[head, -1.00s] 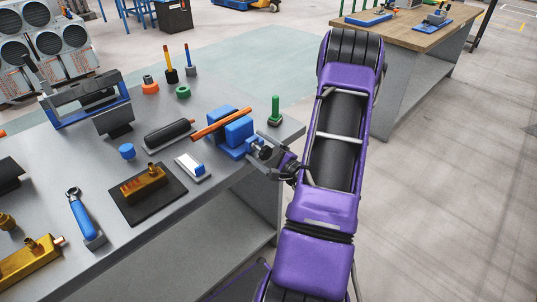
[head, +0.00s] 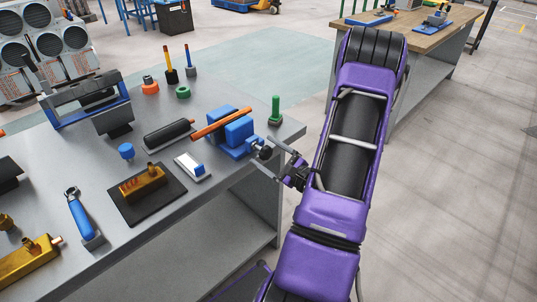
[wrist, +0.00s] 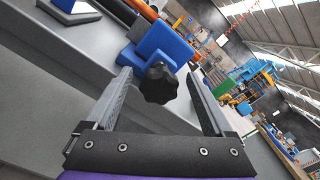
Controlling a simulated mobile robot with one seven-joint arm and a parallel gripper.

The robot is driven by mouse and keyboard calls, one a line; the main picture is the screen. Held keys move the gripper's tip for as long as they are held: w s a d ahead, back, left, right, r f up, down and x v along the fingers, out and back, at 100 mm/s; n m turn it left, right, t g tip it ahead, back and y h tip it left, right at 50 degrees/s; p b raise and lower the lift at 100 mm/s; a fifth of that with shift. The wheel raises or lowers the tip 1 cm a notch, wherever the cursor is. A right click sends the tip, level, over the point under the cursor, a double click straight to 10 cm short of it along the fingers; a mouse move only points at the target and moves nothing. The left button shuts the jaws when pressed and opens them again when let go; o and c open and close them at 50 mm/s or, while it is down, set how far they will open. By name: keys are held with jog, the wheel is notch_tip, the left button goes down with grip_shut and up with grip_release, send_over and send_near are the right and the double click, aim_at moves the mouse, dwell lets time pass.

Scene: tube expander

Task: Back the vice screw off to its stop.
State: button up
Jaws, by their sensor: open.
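The blue vice (head: 238,130) stands at the right end of the grey bench, with a copper tube (head: 210,128) across it, between its jaws. Its screw has a black lobed knob (head: 266,153) facing my arm. In the wrist view the knob (wrist: 158,84) sits in front of the blue vice body (wrist: 160,50). My gripper (head: 270,150) is open beside the knob. In the wrist view the fingers of my gripper (wrist: 159,78) stand either side of the knob with clear gaps, not touching it.
A green-handled tool (head: 275,110) stands behind the vice near the bench's right edge. Floor is free right of the bench.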

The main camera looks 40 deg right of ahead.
aim_at(258, 147)
jog(key=m, duration=0.3)
jog(key=shift+w, duration=0.1)
jog(key=shift+w+b, duration=0.3)
jog(key=shift+w, duration=1.35)
